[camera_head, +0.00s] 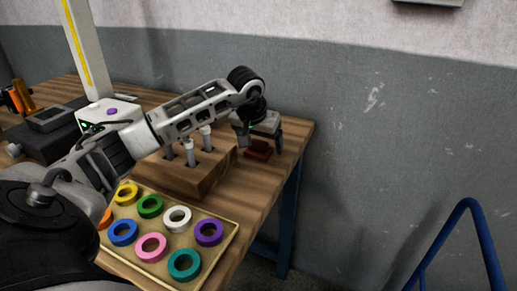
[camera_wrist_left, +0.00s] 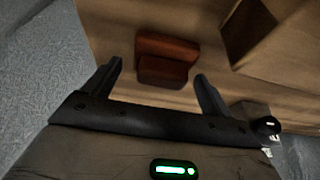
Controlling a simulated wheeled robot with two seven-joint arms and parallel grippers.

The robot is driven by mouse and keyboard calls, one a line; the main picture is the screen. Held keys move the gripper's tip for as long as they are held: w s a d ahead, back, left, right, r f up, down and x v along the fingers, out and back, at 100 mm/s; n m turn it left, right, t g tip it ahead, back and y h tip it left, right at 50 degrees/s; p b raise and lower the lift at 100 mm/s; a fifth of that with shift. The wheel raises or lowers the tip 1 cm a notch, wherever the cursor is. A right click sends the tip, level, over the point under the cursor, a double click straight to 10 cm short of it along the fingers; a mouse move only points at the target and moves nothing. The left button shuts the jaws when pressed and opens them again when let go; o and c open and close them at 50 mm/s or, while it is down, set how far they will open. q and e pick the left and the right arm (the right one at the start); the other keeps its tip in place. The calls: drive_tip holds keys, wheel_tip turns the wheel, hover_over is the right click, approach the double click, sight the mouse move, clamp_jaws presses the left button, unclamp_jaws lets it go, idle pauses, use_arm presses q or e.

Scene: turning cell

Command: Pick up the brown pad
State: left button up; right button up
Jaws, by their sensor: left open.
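The brown pad (camera_head: 258,151) is a small reddish-brown block on the wooden table near its right end. My left gripper (camera_head: 261,142) points down above it, with its fingers apart and nothing between them. In the left wrist view the pad (camera_wrist_left: 166,48) lies ahead of the open fingers of my left gripper (camera_wrist_left: 158,72), roughly centred between the fingertips. The pad shows two reddish-brown faces there, and I see no contact with either finger. My right gripper is not in view.
A wooden block (camera_head: 196,170) with several upright grey tools stands left of the pad. A tray (camera_head: 228,232) of coloured rings lies at the front. The table (camera_head: 262,190) ends just right of the pad, near the grey wall. A blue rail (camera_head: 440,238) stands at right.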

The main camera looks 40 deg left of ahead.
use_arm(q)
drive_tip(key=c, duration=1.1)
drive_tip(key=shift+r, duration=0.15)
drive_tip(key=shift+r, duration=0.65)
drive_tip(key=shift+s+d+r+b, duration=0.15)
drive_tip(key=shift+s+r+b, duration=0.45)
drive_tip(key=shift+s+r, duration=1.55)
drive_tip(key=shift+s+d+r+b, duration=0.1)
drive_tip(key=shift+s+r+b, duration=0.45)
drive_tip(key=shift+s+r, duration=1.55)
drive_tip(key=shift+s+d+r+b, duration=0.15)
drive_tip(key=shift+s+r+b, duration=0.45)
drive_tip(key=shift+s+r, duration=1.55)
drive_tip(key=shift+s+f, duration=0.6)
drive_tip(key=shift+f, duration=0.05)
drive_tip(key=shift+o, duration=0.5)
